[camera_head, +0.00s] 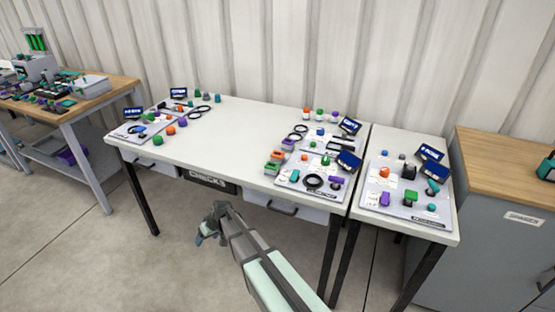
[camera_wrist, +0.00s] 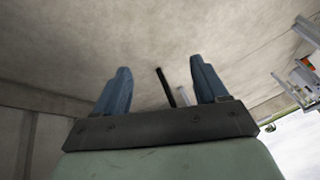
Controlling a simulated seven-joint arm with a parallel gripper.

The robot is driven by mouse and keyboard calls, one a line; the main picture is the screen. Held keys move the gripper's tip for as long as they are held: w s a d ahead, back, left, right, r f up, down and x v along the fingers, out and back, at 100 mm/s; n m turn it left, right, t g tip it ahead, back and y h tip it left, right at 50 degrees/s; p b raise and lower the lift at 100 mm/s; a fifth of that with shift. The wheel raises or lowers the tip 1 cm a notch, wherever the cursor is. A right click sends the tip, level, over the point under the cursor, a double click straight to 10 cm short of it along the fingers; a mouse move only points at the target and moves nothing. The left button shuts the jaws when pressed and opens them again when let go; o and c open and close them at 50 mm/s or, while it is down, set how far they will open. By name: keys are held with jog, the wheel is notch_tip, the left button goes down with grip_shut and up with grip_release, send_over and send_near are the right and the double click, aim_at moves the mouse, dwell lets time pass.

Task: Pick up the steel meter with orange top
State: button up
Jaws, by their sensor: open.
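My gripper (camera_head: 207,230) hangs in front of the white table, below its top, over the floor. In the wrist view its two blue fingers stand apart with nothing between them (camera_wrist: 162,82), so it is open and empty. Several orange-topped pieces show: one on the right-hand board (camera_head: 384,172), one at the left front (camera_head: 170,131), and one stacked at the middle board's left edge (camera_head: 276,156). They are too small to tell which is the steel meter. The wrist view shows a small orange patch (camera_wrist: 307,64) at its right edge.
The white table (camera_head: 235,125) has a bare middle. Boards with coloured parts, black rings and blue signs lie at its left end and right end. A second white table (camera_head: 400,222) holds another board.

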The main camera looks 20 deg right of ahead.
jog(key=w+a+r+n+t+y, duration=0.1)
jog(key=w+a+r+t, duration=0.15)
jog(key=w+r, duration=0.6)
jog(key=w+a+r+n+t+y, duration=0.1)
jog(key=w+a+r, duration=0.3)
jog(key=w+r, duration=0.4)
notch_tip(320, 180, up, 22)
jog(key=n+g+h, duration=0.3)
jog(key=g+h, duration=0.2)
send_over(278, 154)
jog(key=s+d, duration=0.1)
jog(key=s, duration=0.1)
jog(key=f, duration=0.5)
jog(key=w+f, duration=0.1)
jog(key=f, duration=0.1)
jog(key=shift+a+f, duration=0.2)
jog(key=shift+w+a+f, duration=0.1)
jog(key=shift+w+f, duration=0.1)
jog(key=shift+f, duration=0.8)
jog(key=shift+w+a+f, duration=0.15)
jog(key=shift+w+f, duration=0.05)
jog(key=shift+f, duration=0.75)
jog(key=shift+w+a+f, duration=0.1)
jog(key=shift+w+f, duration=0.1)
jog(key=shift+f, duration=0.8)
jog(key=shift+c, duration=0.2)
